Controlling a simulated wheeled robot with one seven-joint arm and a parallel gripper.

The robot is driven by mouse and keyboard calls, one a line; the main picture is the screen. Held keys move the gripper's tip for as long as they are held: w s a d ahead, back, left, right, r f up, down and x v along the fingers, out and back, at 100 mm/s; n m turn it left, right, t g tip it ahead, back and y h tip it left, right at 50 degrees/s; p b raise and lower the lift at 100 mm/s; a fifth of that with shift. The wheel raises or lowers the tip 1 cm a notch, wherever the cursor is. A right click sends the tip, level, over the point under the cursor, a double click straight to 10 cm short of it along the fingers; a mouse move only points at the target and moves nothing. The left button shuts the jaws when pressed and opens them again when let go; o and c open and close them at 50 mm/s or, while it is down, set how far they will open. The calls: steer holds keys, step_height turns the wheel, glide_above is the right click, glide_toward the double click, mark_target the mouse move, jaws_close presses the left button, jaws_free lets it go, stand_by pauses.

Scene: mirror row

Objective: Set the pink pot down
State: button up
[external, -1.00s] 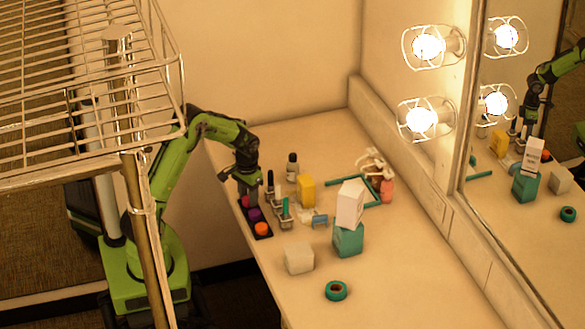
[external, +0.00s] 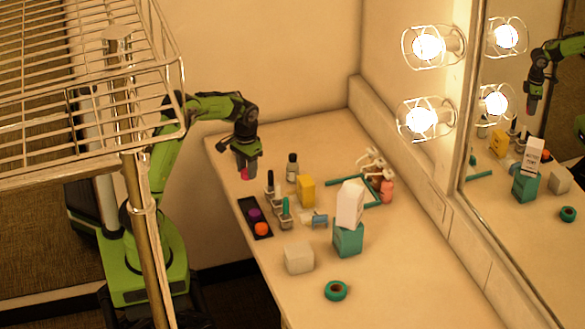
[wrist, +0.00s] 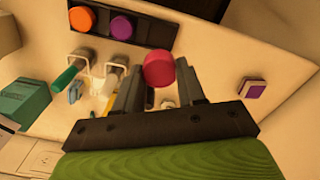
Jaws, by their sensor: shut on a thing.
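The pink pot (wrist: 159,69) is small and round and sits between the fingertips of my gripper (wrist: 158,84) in the wrist view. In the external view my gripper (external: 245,168) points down with the pink pot (external: 245,176) at its tips, held above the counter. The black tray (external: 249,207) lies on the counter below, at its left edge. It holds a purple pot (external: 254,215) and an orange pot (external: 261,229), and its far end is empty.
Bottles in holders (external: 285,214) stand right of the tray. A yellow box (external: 306,191), a dark-capped bottle (external: 292,167), a white block (external: 299,257), a white box on a teal box (external: 348,240) and a teal ring (external: 336,290) share the counter.

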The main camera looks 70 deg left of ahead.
steer(key=r, duration=0.2)
steer(key=d+r, duration=0.1)
steer(key=r, duration=0.1)
steer(key=shift+w+r, duration=0.1)
steer(key=shift+w, duration=0.1)
steer(key=w+d, duration=0.4)
steer(key=d, duration=0.6)
glide_above(287, 242)
step_height(287, 242, down, 16)
steer(key=b, duration=0.4)
steer(key=shift+s+d+r, duration=0.1)
steer(key=shift+r, duration=0.25)
steer(key=o, duration=1)
steer(key=shift+o, duration=0.2)
